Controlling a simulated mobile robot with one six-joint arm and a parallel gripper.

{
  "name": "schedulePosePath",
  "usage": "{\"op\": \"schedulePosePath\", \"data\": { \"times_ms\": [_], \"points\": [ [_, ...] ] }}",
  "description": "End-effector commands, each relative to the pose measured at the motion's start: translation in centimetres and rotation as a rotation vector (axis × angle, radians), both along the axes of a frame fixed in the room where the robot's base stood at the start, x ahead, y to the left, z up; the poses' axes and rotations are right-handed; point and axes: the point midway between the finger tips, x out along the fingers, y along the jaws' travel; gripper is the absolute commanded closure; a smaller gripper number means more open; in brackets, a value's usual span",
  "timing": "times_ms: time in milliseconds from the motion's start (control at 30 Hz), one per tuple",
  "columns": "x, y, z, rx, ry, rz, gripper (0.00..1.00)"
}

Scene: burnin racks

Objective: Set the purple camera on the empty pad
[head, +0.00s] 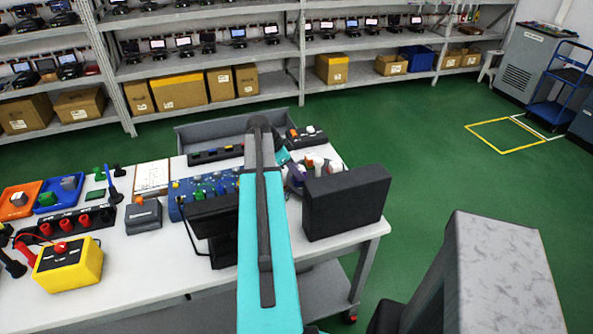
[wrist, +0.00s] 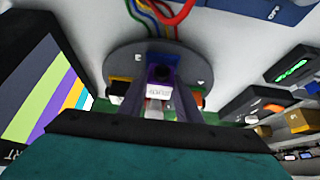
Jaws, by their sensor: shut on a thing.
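The purple camera (wrist: 160,72) is between the fingers of my gripper (wrist: 158,92) in the wrist view, with a white label on its near side. My gripper is shut on it, over a round grey plate (wrist: 118,62) with small white letters. Whether the camera touches the plate cannot be told. No empty pad can be clearly made out. In the head view my arm and a black box hide most of this spot.
A monitor with coloured stripes (wrist: 48,85) stands close on the left in the wrist view. Red, yellow and blue cables (wrist: 160,12) run behind the plate. The black box (head: 345,201) is at the bench's right end. A yellow button box (head: 68,264) is at the left.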

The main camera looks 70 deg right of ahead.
Motion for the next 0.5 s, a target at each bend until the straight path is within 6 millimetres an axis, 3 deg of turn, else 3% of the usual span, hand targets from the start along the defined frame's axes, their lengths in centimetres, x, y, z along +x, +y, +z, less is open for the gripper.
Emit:
{"op": "schedulePosePath", "data": {
  "times_ms": [500],
  "points": [
    [-0.02,-0.02,-0.73,0.0,0.0,-0.001,0.93]
  ]
}}
